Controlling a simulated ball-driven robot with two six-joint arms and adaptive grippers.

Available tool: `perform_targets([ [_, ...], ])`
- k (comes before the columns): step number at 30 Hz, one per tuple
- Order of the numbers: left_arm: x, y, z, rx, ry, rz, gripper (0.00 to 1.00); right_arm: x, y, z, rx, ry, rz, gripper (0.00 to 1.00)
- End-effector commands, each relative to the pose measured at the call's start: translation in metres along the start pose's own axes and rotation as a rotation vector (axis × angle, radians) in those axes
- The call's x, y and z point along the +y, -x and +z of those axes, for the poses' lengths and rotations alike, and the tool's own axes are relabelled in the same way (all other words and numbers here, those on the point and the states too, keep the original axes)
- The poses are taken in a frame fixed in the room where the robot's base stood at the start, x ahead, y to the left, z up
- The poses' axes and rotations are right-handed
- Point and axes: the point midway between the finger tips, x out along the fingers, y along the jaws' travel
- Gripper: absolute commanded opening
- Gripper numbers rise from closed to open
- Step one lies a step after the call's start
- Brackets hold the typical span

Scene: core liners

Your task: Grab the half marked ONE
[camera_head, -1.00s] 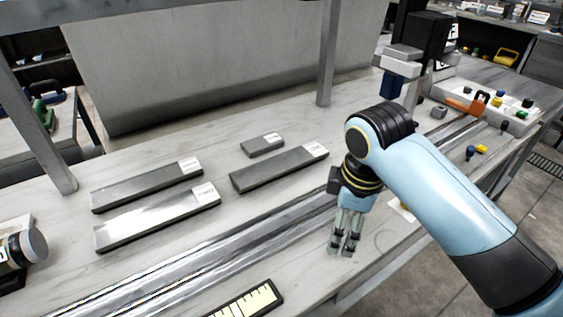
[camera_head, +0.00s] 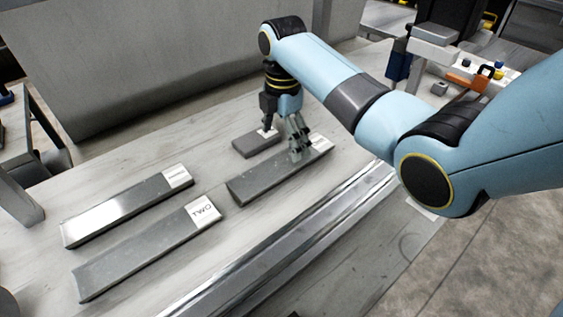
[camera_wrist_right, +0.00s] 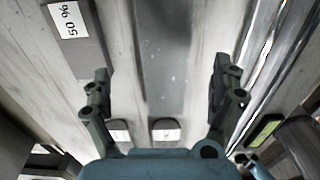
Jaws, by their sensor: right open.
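Three long grey core halves lie on the pale worktop in the head view. The near left half (camera_head: 140,252) has a label reading TWO. The far left half (camera_head: 115,212) is shiny, with a label too small to read. The right half (camera_head: 262,184) has a white label at its far right end, partly covered by my gripper. I cannot read ONE on any of them. My right gripper (camera_head: 300,151) is over the label end of the right half, fingers pointing down. In the right wrist view its open fingers (camera_wrist_right: 160,75) stand on either side of a grey bar (camera_wrist_right: 164,45).
A short grey block (camera_head: 258,145) lies just behind the right half; in the wrist view a labelled block (camera_wrist_right: 75,20) is at the left finger. A metal rail (camera_head: 290,240) runs along the front. A grey panel (camera_head: 150,60) stands behind the worktop.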

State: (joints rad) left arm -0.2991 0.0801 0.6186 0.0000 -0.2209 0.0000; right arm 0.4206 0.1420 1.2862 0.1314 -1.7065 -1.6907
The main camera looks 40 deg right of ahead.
Motion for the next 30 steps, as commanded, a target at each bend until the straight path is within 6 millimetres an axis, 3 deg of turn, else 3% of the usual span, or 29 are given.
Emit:
perform_targets([
  [5,0.001,-0.001,0.022,-0.031,-0.001,0.002,0.4,0.0,-0.02,0.0,0.0,0.0,0.001,0.94],
  [8,0.001,0.0,0.019,-0.026,-0.001,0.002,0.4,-0.002,-0.028,0.0,0.0,-0.001,-0.001,0.94],
  [16,0.001,-0.003,-0.013,0.022,0.001,0.001,0.4,-0.008,-0.068,0.0,0.0,-0.001,0.0,0.94],
  [25,0.001,-0.003,-0.003,0.006,0.0,0.001,0.4,-0.008,-0.073,0.0,-0.001,-0.001,0.003,0.94],
  [30,0.001,-0.003,0.004,-0.005,0.0,0.001,0.4,-0.008,-0.073,0.0,-0.001,-0.001,0.002,0.72],
])
